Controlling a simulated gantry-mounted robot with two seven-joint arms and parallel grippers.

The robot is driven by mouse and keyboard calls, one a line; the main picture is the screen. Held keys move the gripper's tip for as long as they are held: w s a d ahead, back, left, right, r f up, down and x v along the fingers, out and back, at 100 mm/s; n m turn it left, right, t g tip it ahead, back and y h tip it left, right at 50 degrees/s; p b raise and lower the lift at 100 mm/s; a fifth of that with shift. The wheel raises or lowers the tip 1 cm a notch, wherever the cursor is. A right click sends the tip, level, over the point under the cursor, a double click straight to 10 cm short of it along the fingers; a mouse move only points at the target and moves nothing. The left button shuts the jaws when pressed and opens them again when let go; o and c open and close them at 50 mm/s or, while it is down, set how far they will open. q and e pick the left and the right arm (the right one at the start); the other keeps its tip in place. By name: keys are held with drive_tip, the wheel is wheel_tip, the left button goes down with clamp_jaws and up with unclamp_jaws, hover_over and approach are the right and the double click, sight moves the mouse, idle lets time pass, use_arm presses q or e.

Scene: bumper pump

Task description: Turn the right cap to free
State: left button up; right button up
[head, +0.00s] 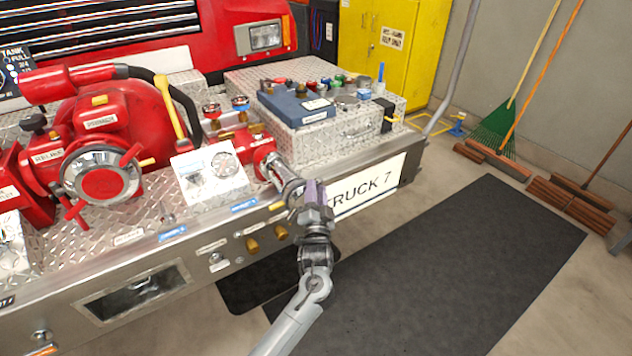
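The right cap (285,177) is a silver round fitting on the end of a short red outlet (262,150), near the bumper's front edge. I cannot tell whether the fingers touch or grip the cap, because the gripper's own body hides the contact.
A red pump (110,120) with a large round cap (100,178) stands on the left of the diamond-plate bumper. A blue case (297,103) and several small fittings sit on a raised box (335,135). A dark mat (440,260) covers the floor at right.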

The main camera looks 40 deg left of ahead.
sight(316, 178)
use_arm(q)
drive_tip(key=shift+b+x, duration=0.55)
drive_tip(key=shift+x, duration=1.95)
clamp_jaws()
